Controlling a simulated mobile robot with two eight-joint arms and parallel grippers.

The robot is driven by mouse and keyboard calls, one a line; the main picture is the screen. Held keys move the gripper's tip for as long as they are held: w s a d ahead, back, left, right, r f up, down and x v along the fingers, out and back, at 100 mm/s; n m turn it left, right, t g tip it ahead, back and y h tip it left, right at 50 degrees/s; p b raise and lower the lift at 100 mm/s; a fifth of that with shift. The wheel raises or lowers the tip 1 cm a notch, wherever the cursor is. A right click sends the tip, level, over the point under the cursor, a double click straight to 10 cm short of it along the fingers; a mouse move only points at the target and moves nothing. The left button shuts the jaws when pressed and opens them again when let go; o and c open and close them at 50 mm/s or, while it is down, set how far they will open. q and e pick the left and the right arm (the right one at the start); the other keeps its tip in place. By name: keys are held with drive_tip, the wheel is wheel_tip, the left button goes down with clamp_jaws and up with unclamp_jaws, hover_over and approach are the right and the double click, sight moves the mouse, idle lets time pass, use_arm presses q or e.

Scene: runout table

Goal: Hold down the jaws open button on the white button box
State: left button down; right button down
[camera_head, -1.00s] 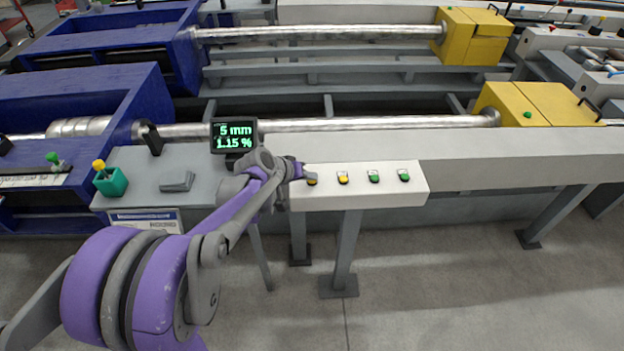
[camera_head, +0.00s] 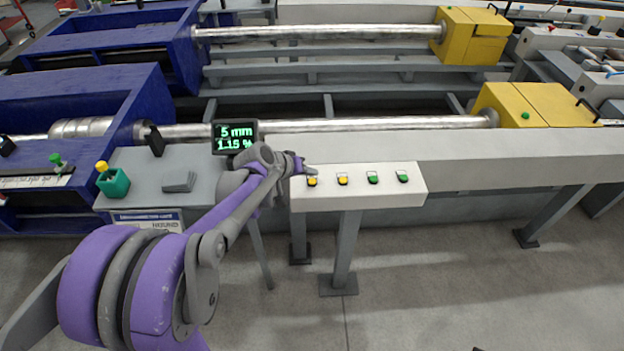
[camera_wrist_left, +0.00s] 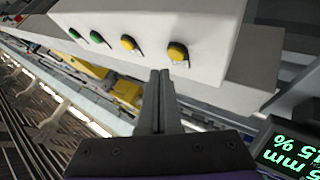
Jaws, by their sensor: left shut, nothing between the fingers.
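The white button box (camera_head: 400,196) carries a row of two yellow and two green buttons on its top. The leftmost yellow button (camera_head: 312,181) and the second yellow button (camera_head: 343,181) also show at the right of the row in the left wrist view (camera_wrist_left: 178,52) (camera_wrist_left: 129,44). Their labels are too small to read. My left gripper (camera_head: 307,170) is shut and empty, its tips just behind the leftmost yellow button. In the left wrist view the shut fingers (camera_wrist_left: 160,76) point between the two yellow buttons. I cannot tell whether they touch the box. My right gripper is out of view.
A display (camera_head: 235,136) reading 5 mm and 1.15 % stands left of the box. A teal holder with a yellow knob (camera_head: 113,183) sits on the grey console (camera_head: 205,160). A long steel bar (camera_head: 370,125) runs behind. The floor in front is clear.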

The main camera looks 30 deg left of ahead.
sight(310, 183)
use_arm(q)
drive_tip(key=shift+r+p, duration=1.35)
drive_tip(key=shift+r, duration=0.85)
drive_tip(key=s+d+m+g+y, duration=0.1)
drive_tip(key=s+d, duration=0.2)
drive_tip(key=s, duration=0.5)
drive_tip(key=s+d+f+m+g+y, duration=0.1)
drive_tip(key=s+d, duration=0.3)
drive_tip(key=s, duration=0.5)
drive_tip(key=s+d+m+g, duration=0.1)
drive_tip(key=s+d+m, duration=0.2)
drive_tip(key=s, duration=0.6)
drive_tip(key=shift+s+d+f+y+p, duration=0.15)
drive_tip(key=shift+d+f+y+p, duration=0.25)
drive_tip(key=shift+d, duration=0.35)
